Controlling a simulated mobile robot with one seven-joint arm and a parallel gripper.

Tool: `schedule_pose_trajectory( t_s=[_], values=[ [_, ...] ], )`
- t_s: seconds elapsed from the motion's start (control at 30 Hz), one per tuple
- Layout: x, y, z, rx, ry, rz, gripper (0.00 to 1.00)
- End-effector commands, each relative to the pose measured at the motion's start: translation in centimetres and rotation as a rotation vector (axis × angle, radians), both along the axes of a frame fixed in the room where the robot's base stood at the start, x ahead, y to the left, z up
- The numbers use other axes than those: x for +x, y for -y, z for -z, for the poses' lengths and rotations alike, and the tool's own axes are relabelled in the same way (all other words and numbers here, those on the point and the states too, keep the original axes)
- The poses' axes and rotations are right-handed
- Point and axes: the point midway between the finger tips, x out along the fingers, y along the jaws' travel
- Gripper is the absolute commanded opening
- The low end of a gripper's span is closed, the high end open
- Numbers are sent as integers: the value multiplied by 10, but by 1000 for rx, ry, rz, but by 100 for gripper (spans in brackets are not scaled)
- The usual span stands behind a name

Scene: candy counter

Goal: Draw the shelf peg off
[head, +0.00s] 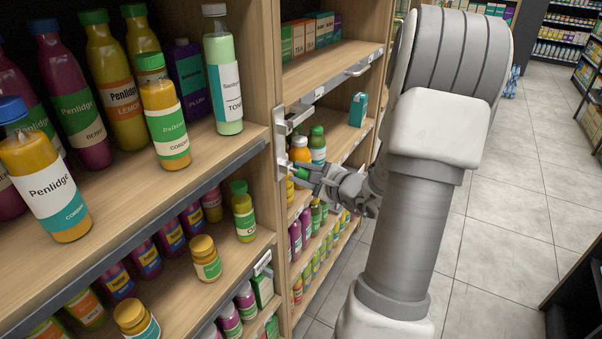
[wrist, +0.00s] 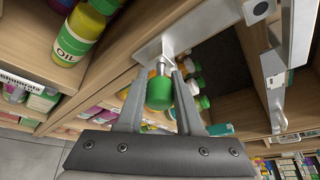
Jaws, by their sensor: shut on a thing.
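The shelf peg (wrist: 160,93) has a green round knob. In the wrist view it sits between my two fingers, with a pale shank running up to a white plate (wrist: 196,28) on the shelf edge. In the head view the green knob (head: 301,171) shows small beside the white plate (head: 281,160) on the upright. My gripper (head: 303,170) is at the plate, at the end of my reaching arm. In the wrist view my gripper (wrist: 160,76) is shut on the peg, a finger on each side. The peg still appears to be at the plate; how deep it sits is hidden.
A metal bracket (wrist: 273,75) stands right of the peg. An orange bottle (head: 299,150) and a green-capped bottle (head: 318,146) stand on the shelf close behind my gripper. A yellow oil bottle (wrist: 80,35) is at upper left. The tiled aisle floor (head: 510,200) is clear at right.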

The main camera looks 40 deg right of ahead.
Motion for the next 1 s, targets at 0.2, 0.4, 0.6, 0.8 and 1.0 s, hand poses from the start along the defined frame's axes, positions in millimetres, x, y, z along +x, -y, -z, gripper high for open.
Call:
schedule_pose_trajectory(
  t_s=[0.2,0.4,0.6,0.8,1.0],
  values=[
    [-2,1,0,0,0,0,0],
    [-4,2,0,0,1,-1,0],
    [-7,3,0,0,0,0,0],
    [-10,4,0,-1,-1,0,0],
    [-11,5,0,-1,0,0,0]
  ],
)
